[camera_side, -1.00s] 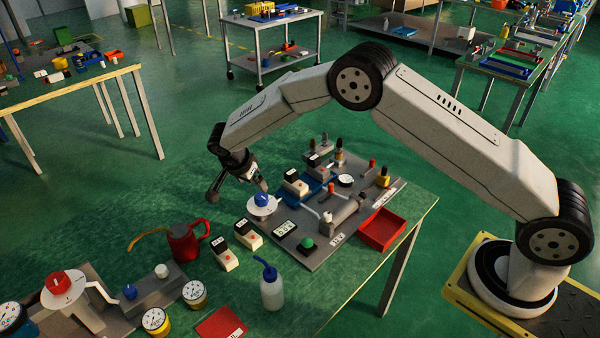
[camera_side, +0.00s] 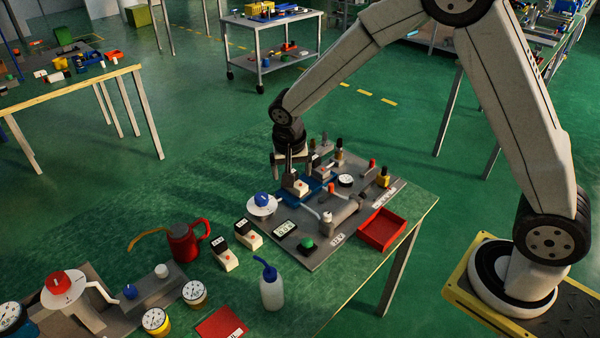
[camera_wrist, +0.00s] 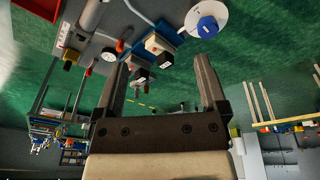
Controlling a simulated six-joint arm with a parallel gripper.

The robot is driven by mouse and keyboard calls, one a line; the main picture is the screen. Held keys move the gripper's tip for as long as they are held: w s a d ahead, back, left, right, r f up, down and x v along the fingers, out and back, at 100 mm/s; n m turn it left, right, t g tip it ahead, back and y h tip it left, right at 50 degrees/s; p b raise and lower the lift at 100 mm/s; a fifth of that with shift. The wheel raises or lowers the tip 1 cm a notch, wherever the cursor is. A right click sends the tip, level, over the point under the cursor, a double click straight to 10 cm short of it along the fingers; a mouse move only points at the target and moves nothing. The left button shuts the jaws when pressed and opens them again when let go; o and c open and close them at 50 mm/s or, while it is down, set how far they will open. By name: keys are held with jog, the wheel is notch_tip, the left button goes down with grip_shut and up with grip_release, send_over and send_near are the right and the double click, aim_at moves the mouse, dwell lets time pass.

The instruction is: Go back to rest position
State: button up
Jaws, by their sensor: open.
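My gripper (camera_side: 289,163) is over the back left part of the grey press panel (camera_side: 310,262) in the side view. Its fingers point down, close to a small white and black block (camera_side: 297,184) in a blue tray. In the wrist view my gripper (camera_wrist: 162,75) shows two fingers spread apart with nothing held between them. Two white and black blocks (camera_wrist: 158,44) lie beyond the fingertips in that view. The side view does not show whether a finger touches anything.
A red jug (camera_side: 184,242), a blue-capped bottle (camera_side: 271,287) and two small boxes (camera_side: 248,235) stand nearby. The air above the bench is mostly clear.

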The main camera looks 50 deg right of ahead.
jog(key=s+d+r+n+t+y, duration=0.1)
jog(key=s+d+r+n, duration=0.2)
jog(key=s, duration=1.5)
jog(key=n, duration=0.4)
jog(key=shift+s+d+n+y, duration=0.15)
jog(key=shift+n+y, duration=0.25)
dwell(0.5)
